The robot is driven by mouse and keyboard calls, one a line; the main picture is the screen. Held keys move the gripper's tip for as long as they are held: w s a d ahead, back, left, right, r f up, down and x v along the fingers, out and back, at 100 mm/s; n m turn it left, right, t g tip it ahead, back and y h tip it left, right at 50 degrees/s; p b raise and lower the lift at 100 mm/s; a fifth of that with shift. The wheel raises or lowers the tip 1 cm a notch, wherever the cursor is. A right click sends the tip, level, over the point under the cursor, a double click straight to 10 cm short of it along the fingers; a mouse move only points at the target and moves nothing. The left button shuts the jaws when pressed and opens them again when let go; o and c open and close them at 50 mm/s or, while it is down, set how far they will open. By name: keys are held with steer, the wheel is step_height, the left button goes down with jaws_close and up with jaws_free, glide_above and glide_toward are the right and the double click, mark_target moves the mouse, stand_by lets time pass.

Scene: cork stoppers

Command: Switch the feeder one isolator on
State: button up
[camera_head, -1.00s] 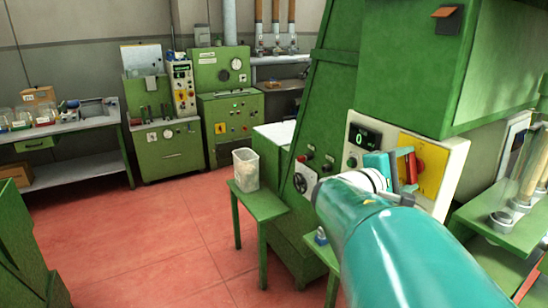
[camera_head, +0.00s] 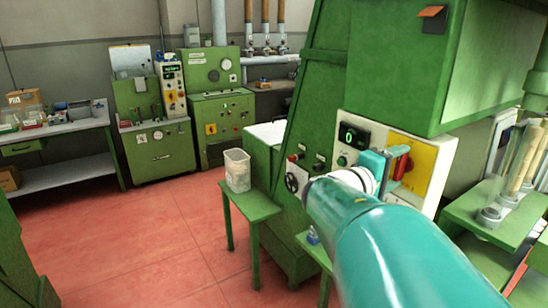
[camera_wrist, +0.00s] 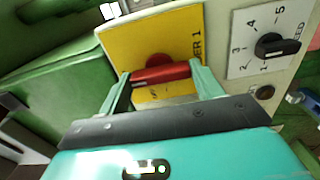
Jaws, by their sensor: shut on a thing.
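The feeder one isolator is a red handle (camera_wrist: 160,74) on a yellow plate (camera_wrist: 133,45), whose visible lettering ends in "ER 1". In the wrist view the handle lies nearly level across the plate, slightly higher at its right end. My gripper (camera_wrist: 159,72) is shut on it, with a teal finger at each end of the handle. In the head view the red handle (camera_head: 402,164) shows just right of my gripper (camera_head: 388,160), on the yellow plate (camera_head: 424,166). My fingers partly cover the handle there, and the plate's lower lettering is hidden.
A black speed knob (camera_wrist: 275,46) with a numbered dial sits right of the plate in the wrist view. A green digital display (camera_head: 349,136) is left of my gripper. A clear bin (camera_head: 237,170) stands on a green table. Red floor lies open at left.

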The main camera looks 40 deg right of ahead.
steer(key=o, duration=1)
steer(key=shift+d, duration=0.15)
steer(key=a, duration=0.4)
steer(key=w+a, duration=0.1)
steer(key=a, duration=0.4)
steer(key=w+a, duration=0.1)
steer(key=a, duration=0.3)
steer(key=shift+w+a, duration=0.1)
steer(key=shift+a, duration=0.3)
steer(key=shift+f, duration=0.1)
